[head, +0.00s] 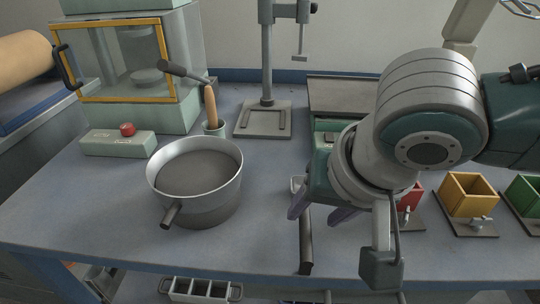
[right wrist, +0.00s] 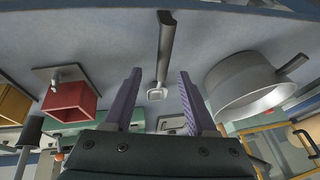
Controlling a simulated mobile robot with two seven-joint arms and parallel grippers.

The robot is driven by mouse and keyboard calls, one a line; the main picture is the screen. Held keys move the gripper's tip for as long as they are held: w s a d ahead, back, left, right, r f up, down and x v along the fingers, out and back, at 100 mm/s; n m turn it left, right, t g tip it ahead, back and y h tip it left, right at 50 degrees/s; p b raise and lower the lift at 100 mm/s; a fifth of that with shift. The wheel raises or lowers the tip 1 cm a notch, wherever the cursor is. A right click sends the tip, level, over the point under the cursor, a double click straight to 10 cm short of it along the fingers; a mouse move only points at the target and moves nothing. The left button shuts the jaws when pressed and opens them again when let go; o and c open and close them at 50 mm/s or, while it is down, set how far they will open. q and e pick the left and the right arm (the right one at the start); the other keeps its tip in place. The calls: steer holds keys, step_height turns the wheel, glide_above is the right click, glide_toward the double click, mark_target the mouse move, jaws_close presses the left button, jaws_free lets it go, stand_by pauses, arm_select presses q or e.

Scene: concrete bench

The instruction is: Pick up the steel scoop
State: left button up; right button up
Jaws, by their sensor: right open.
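The steel scoop lies flat on the blue-grey bench, its dark handle (head: 306,246) pointing to the front edge. Its small pale steel head (head: 297,184) shows just left of my right gripper (head: 318,212), which hides part of the scoop. My right gripper is open and empty, its purple fingers pointing down over the scoop. In the right wrist view the gripper (right wrist: 158,80) has the scoop's head (right wrist: 156,94) showing between its fingers, with the handle (right wrist: 166,45) running away beyond the tips. I see no contact. My left gripper is not in view.
A large metal pot (head: 197,185) with a side handle stands left of the scoop. Red (head: 408,197), yellow (head: 469,196) and green (head: 525,195) bins stand to the right. A stand (head: 265,120) is behind. Bare bench lies between pot and scoop.

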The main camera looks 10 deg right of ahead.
mark_target(307, 220)
steer(key=b+x, duration=0.1)
steer(key=x, duration=0.2)
steer(key=shift+w+a+f, duration=0.1)
steer(key=shift+a+f, duration=0.05)
steer(key=shift+c, duration=0.3)
jaws_close()
